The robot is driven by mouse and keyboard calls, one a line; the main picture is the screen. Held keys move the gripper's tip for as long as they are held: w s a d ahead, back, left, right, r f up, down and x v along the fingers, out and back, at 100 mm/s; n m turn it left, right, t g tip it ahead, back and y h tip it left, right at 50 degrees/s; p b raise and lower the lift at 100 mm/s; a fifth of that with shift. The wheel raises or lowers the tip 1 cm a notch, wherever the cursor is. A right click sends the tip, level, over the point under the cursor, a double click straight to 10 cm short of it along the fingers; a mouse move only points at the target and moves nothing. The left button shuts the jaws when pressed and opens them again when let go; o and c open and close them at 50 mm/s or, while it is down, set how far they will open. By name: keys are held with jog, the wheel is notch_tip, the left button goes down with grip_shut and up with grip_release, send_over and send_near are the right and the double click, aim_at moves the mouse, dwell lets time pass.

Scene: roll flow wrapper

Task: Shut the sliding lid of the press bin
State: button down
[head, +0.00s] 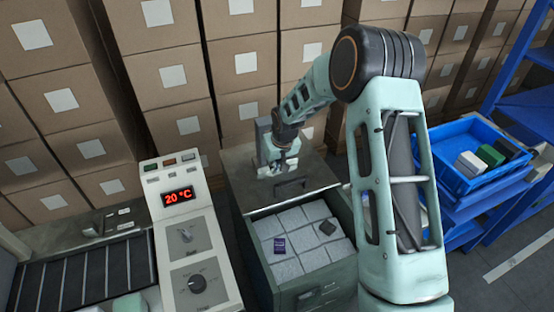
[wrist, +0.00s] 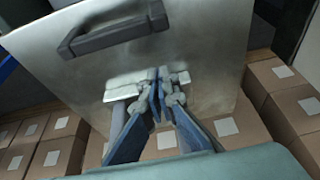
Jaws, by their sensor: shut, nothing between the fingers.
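The press bin (head: 313,295) is a dark green box at the lower middle of the head view. Its front part is open and shows pale grey blocks with a purple item and a dark item on top. The flat grey metal sliding lid (head: 240,178) covers the rear part. The lid's dark bar handle (head: 291,184) sits near its front edge; the handle also shows in the wrist view (wrist: 115,32). My gripper (head: 278,170) is shut and empty over the lid, behind the handle and apart from it. In the wrist view its fingertips (wrist: 158,73) overlap the lid's surface; contact is unclear.
A control panel (head: 187,225) reading 20 °C stands left of the bin, beside a roller conveyor (head: 85,275). Stacked cartons (head: 170,75) fill the back. A blue crate (head: 455,180) on a blue rack is at the right. My arm hides the bin's right side.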

jog(key=shift+f, duration=0.5)
jog(key=s, duration=0.1)
jog(key=s+d+p, duration=0.1)
jog(key=shift+s+d+r, duration=0.1)
jog(key=shift+s+r, duration=0.05)
jog(key=shift+s, duration=0.2)
jog(key=shift+s+d, duration=0.15)
jog(key=shift+s, duration=0.15)
jog(key=shift+s, duration=0.1)
